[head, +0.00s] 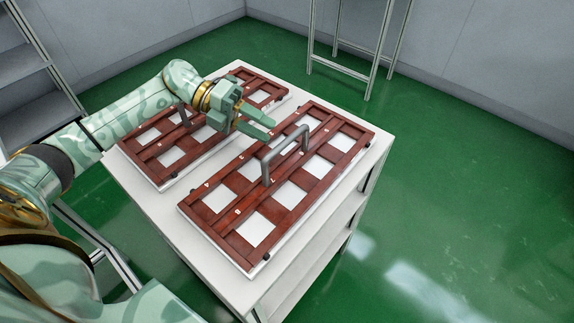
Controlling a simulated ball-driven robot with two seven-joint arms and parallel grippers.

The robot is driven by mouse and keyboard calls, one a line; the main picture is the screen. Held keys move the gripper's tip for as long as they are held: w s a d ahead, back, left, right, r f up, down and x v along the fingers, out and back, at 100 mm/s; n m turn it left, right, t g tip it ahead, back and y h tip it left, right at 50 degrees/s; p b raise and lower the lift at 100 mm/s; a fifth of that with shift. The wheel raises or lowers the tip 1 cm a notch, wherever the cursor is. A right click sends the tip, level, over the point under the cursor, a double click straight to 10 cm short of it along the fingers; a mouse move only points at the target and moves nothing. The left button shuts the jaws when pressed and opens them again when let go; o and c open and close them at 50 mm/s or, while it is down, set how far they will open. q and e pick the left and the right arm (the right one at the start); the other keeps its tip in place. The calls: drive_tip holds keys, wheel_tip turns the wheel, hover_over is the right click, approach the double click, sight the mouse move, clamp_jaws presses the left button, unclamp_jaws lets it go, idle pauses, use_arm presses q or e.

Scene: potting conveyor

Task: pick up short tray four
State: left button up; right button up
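Two dark red wooden trays with white square openings lie side by side on a white table. I cannot tell from the picture which one is short tray four. The nearer tray (272,212) has a grey arched handle (286,142) standing up at its middle. The farther tray (160,146) also has a grey handle (182,115), and my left arm hides part of this tray. My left gripper (271,129) is above the gap between the trays, left of the nearer tray's handle. Its fingers are apart with nothing between them. My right gripper is not in view.
The white table (160,212) has shelves below and little bare top around the trays. A metal-framed stand (374,70) is behind it. A grey shelf rack (35,65) stands at the left. The green floor at right is clear.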

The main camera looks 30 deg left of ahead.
use_arm(q)
drive_tip(key=shift+x, duration=0.9)
drive_tip(key=shift+w+d+f, duration=0.15)
drive_tip(key=shift+d+f, duration=0.1)
drive_tip(key=shift+d, duration=0.35)
drive_tip(key=b, duration=0.2)
hover_over(293, 166)
drive_tip(key=shift+a+f, duration=0.1)
drive_tip(key=shift+f, duration=0.7)
clamp_jaws()
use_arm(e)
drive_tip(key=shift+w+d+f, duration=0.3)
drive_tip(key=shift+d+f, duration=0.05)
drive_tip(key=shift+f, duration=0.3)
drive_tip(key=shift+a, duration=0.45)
